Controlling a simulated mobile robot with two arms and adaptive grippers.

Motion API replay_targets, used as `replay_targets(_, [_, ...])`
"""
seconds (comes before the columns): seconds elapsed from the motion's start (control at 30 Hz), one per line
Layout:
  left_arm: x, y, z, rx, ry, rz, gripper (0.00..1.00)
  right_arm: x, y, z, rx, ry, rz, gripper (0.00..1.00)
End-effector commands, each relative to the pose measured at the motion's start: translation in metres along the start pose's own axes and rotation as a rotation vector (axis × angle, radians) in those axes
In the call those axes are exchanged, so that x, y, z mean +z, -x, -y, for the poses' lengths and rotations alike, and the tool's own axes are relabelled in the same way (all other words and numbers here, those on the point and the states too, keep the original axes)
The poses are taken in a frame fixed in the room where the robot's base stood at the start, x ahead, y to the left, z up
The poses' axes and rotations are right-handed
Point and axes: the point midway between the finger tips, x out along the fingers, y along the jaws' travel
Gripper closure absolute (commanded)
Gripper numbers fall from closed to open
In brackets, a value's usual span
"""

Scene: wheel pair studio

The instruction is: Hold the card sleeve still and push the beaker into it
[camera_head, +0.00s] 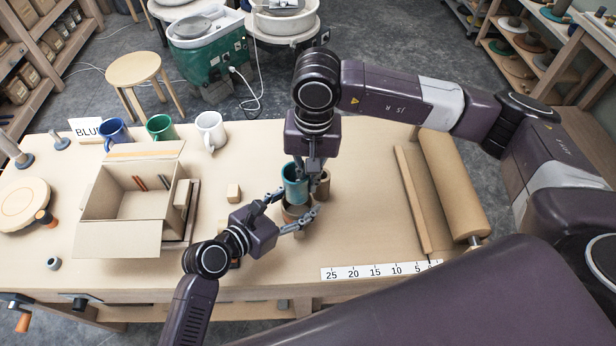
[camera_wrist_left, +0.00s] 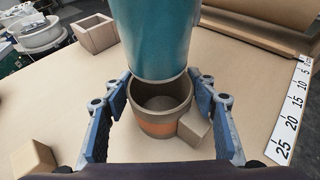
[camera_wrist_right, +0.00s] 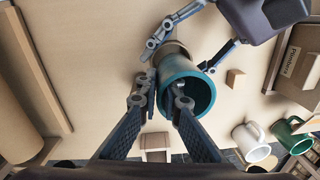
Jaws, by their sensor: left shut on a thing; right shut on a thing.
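The card sleeve (camera_head: 296,213) is a short brown cup-like ring. It stands on the table, and its orange band shows in the left wrist view (camera_wrist_left: 163,126). My left gripper (camera_head: 291,208) is shut on it, one finger on each side. The teal beaker (camera_head: 294,186) is upright above the sleeve; in the left wrist view (camera_wrist_left: 153,40) its base is over the far part of the sleeve's rim, and the sleeve's inside looks empty. My right gripper (camera_head: 309,168) is shut on the beaker's wall; the right wrist view (camera_wrist_right: 162,88) shows one finger inside the rim.
A brown container (camera_head: 323,186) stands close right of the beaker. A small wooden block (camera_head: 233,193) lies to the left. An open carton (camera_head: 115,235), several mugs (camera_head: 211,131), a paper roll (camera_head: 452,185) and a ruler strip (camera_head: 375,271) are around. The front middle of the table is clear.

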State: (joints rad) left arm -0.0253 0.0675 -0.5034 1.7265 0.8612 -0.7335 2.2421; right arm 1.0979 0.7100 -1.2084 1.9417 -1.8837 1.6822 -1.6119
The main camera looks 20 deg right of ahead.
Motion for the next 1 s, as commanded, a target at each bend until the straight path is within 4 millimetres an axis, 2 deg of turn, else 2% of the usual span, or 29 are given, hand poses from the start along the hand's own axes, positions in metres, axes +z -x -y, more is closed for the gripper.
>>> replay_targets(0.6, [-0.001,0.0,0.0,-0.001,0.0,-0.002,0.71,0.0,-0.037,-0.002,0.0,-0.001,0.001,1.0])
replay_targets(1.0, [-0.001,0.0,0.0,-0.001,0.0,-0.002,0.71,0.0,-0.048,-0.002,-0.001,0.0,0.001,1.0])
